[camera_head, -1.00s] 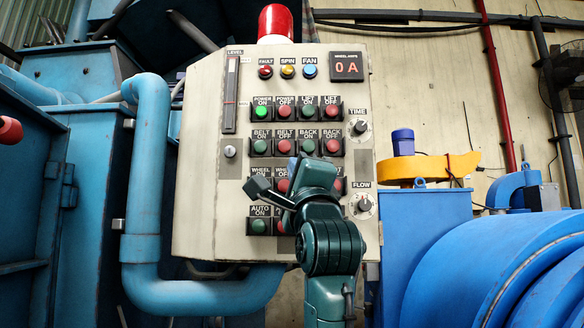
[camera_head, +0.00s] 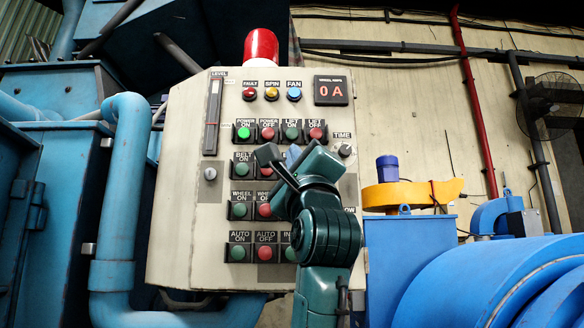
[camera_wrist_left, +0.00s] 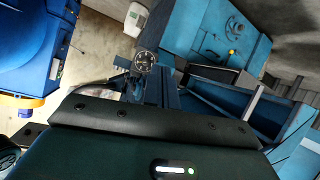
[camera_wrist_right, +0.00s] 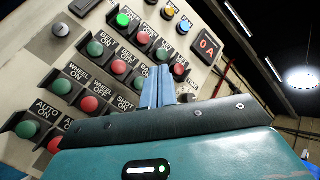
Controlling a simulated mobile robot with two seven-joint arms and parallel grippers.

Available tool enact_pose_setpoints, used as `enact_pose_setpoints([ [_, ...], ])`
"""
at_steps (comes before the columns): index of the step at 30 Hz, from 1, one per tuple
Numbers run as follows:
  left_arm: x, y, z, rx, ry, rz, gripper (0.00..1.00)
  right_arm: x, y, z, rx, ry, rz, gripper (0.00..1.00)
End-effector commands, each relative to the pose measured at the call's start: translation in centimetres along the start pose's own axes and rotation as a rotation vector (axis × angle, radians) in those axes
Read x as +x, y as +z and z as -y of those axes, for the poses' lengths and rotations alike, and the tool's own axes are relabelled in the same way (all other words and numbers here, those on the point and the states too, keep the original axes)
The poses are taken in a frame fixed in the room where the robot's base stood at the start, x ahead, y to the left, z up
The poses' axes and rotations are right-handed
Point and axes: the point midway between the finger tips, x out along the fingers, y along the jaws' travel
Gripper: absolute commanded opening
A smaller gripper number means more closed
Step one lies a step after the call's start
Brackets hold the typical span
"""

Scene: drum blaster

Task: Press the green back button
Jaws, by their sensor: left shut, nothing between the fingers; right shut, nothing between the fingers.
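The beige control panel (camera_head: 187,255) stands ahead with rows of green and red buttons. In the head view my right gripper (camera_head: 293,154) hides the back buttons in the second row. In the right wrist view the green back button (camera_wrist_right: 139,83) shows partly, just left of the fingertips. My right gripper (camera_wrist_right: 160,72) is shut and empty, its blue fingers pointing at the panel. I cannot tell whether they touch the button. My left gripper (camera_wrist_left: 158,85) is shut and empty, away from the panel; it is outside the head view.
The power-on button (camera_head: 243,132) is lit green. The belt-on button (camera_wrist_right: 94,48) and wheel-on button (camera_wrist_right: 62,86) are close by. A red beacon (camera_head: 261,48) tops the panel. A blue pipe (camera_head: 118,200) runs along its left; blue machinery (camera_head: 480,285) fills the lower right.

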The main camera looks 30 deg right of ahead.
Motion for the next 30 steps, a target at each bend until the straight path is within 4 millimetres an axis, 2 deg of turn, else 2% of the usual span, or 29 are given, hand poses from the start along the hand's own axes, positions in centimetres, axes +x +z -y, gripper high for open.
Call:
enact_pose_setpoints([
  [3,-0.1,-0.2,-0.1,0.003,0.000,0.010,0.00,1.5,-0.9,-0.9,-0.004,0.002,-0.002,0.00],
  [12,-0.1,-1.1,-0.1,0.031,-0.008,0.012,0.00,3.9,-2.7,-2.6,0.001,0.002,0.000,0.00],
  [30,-0.3,-1.0,-0.1,0.040,-0.007,0.019,0.00,4.4,-3.2,-3.2,0.000,0.000,0.000,0.00],
])
